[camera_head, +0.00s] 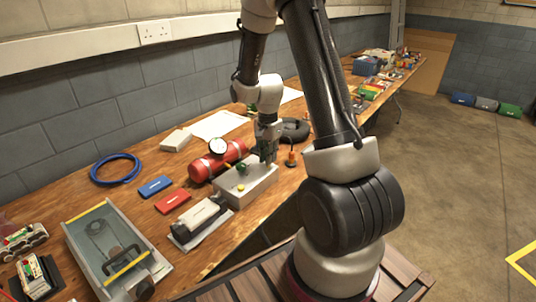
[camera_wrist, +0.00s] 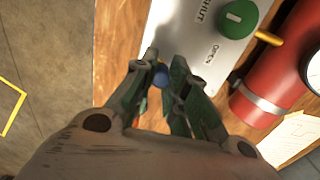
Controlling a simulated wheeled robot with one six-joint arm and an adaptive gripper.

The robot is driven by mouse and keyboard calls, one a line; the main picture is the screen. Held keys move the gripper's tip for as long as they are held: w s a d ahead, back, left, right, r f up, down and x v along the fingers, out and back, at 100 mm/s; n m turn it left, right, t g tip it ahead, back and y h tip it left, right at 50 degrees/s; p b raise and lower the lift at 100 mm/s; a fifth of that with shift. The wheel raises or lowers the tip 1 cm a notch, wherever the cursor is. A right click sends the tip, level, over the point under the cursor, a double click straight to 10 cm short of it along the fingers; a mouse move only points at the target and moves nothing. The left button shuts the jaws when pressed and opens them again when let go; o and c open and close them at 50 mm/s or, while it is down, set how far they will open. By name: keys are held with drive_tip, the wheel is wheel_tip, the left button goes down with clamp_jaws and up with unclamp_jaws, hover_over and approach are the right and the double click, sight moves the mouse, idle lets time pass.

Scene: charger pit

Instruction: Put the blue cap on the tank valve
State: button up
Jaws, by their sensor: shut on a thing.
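My gripper (camera_head: 267,157) points down at the right end of a grey box (camera_head: 247,191). In the wrist view my gripper (camera_wrist: 164,64) is shut on the blue cap (camera_wrist: 160,76), of which only a small part shows between the fingers. The fingertips overlap the box's plate (camera_wrist: 200,48); I cannot tell whether the cap touches it. The red tank (camera_head: 214,161) with a round gauge (camera_head: 217,147) lies behind the box. I cannot make out a separate valve stem under the cap.
A black device (camera_head: 200,215) on a grey base, a red box (camera_head: 173,202) and a blue box (camera_head: 155,187) lie left of the grey box. A blue hose coil (camera_head: 116,169) lies near the wall.

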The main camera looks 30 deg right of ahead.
drive_tip(key=shift+f, duration=0.9)
drive_tip(key=o, duration=0.8)
drive_tip(key=shift+c, duration=0.2)
wheel_tip(320, 180, up, 12)
